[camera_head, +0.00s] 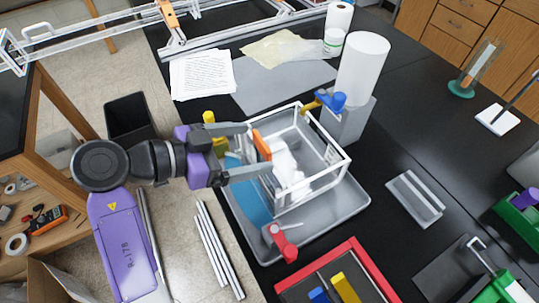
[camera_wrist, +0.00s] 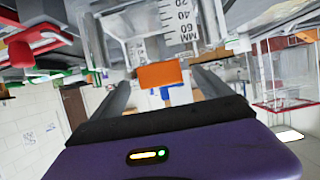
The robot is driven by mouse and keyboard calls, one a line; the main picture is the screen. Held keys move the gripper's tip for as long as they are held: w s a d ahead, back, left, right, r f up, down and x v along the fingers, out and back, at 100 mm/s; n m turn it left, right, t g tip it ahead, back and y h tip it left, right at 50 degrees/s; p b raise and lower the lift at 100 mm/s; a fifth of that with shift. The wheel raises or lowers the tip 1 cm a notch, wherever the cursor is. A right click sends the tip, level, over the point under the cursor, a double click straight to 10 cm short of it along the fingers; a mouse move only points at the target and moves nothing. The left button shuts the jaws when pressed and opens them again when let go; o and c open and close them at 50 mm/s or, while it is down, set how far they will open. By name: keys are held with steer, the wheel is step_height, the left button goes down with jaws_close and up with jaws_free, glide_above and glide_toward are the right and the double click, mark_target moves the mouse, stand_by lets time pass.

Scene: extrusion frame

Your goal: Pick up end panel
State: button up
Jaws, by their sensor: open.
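An upright orange piece (camera_head: 262,145) stands at the near-left side of a clear, open box-shaped frame (camera_head: 318,182). It may be the end panel, but I cannot be sure. My gripper (camera_head: 265,149) is open, with one finger on either side of the orange piece. I cannot tell whether either finger touches it. In the wrist view the orange piece (camera_wrist: 160,75) shows between the fingers, below a clear part with a millimetre scale (camera_wrist: 179,20). The lower part of the orange piece is hard to make out in the head view.
The frame sits in a grey tray (camera_head: 345,212) with blue and white contents. A white cylinder (camera_head: 362,68) on a grey block stands behind it. A red clamp-like piece (camera_head: 283,243) is at the tray's front rim. A red-edged tray (camera_head: 372,268) lies in front.

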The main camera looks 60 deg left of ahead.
steer(key=p+x, duration=0.1)
steer(key=x, duration=0.5)
steer(key=shift+w+p, duration=0.3)
steer(key=shift+p, duration=0.05)
steer(key=shift+f, duration=0.1)
steer(key=c, duration=1.7)
steer(key=shift+o, duration=0.2)
step_height(320, 180, up, 20)
steer(key=b, duration=0.3)
steer(key=shift+b, duration=0.3)
